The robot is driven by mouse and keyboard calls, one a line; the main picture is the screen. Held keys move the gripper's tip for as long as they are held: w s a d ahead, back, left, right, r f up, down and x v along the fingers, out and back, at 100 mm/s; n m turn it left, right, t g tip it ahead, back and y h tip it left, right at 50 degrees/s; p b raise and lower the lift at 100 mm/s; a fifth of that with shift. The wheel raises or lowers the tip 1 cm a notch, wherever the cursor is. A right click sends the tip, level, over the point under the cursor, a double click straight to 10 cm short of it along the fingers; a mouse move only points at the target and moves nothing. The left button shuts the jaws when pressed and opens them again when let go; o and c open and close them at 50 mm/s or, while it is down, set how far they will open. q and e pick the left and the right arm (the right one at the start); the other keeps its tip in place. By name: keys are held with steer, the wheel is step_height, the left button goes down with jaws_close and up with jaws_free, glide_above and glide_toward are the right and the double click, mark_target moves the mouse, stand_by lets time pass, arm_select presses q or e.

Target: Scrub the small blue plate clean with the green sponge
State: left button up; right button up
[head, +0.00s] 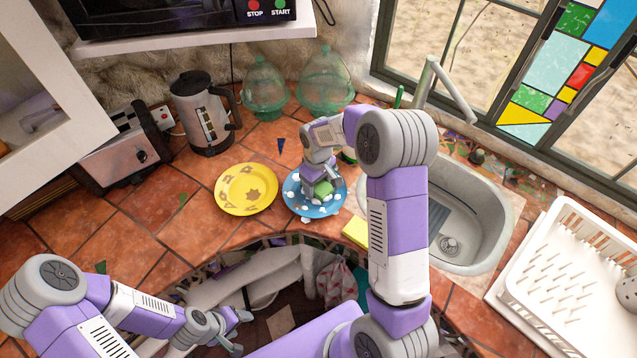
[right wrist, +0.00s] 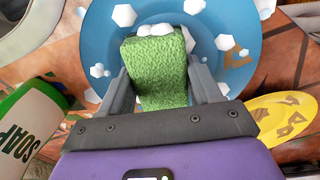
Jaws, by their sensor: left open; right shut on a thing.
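The small blue plate (head: 303,206) lies on the tiled counter, dotted with white foam bits. In the right wrist view the blue plate (right wrist: 100,58) also shows a few brown stains at its right side. My right gripper (head: 318,180) is above the plate, shut on the green sponge (head: 323,188). In the right wrist view the sponge (right wrist: 155,65) sits between the two fingers against the plate, with foam at its far end; I cannot tell how firmly it touches. My left gripper (head: 238,327) is open and empty, low in front of the counter edge.
A yellow plate (head: 246,189) with brown stains lies left of the blue plate. A yellow block (head: 355,231) lies by the sink (head: 480,225). A soap bottle (right wrist: 28,120) stands close to my right gripper. A white dish rack (head: 570,265) is at the right.

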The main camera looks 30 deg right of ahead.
steer(key=shift+w+d, duration=0.1)
steer(key=shift+d, duration=0.45)
steer(key=shift+s+a+f, duration=0.1)
steer(key=shift+s+a, duration=0.15)
steer(key=shift+a, duration=0.6)
steer(key=shift+s+a+f, duration=0.1)
steer(key=shift+s+a, duration=0.15)
steer(key=shift+a, duration=0.55)
steer(key=shift+w+d+r, duration=0.1)
steer(key=shift+w+d, duration=0.15)
steer(key=shift+d, duration=0.6)
steer(key=shift+w+d+r, duration=0.1)
steer(key=shift+w+d, duration=0.1)
steer(key=shift+d, duration=0.6)
steer(key=shift+a, duration=0.1)
steer(key=shift+s+a+f, duration=0.1)
steer(key=shift+s+a, duration=0.15)
steer(key=shift+a, duration=0.55)
steer(key=shift+s+a, duration=0.25)
steer(key=shift+a, duration=0.55)
